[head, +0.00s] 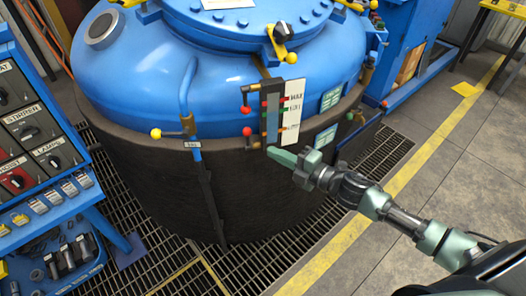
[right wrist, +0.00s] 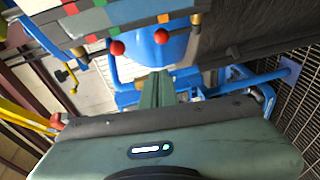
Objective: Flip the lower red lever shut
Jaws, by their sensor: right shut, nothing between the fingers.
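The lower red lever has a red ball knob (head: 247,131) and sits left of the level gauge's foot, on the front of the blue tank. Its knob also shows in the right wrist view (right wrist: 161,36), near the top centre. The upper red lever knob (head: 246,109) is just above it and shows in the right wrist view (right wrist: 117,47) to its left. My right gripper (head: 273,153) is shut and empty, just below and right of the lower knob. Its fingers (right wrist: 157,88) point towards the knobs, with a visible gap. My left gripper is out of view.
The level gauge (head: 272,115) and its white label plate (head: 291,105) stand right beside the levers. A yellow-knobbed valve (head: 156,133) is on the tank's left. A blue control panel (head: 35,130) stands at far left. Grating and open floor surround the tank (head: 150,80).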

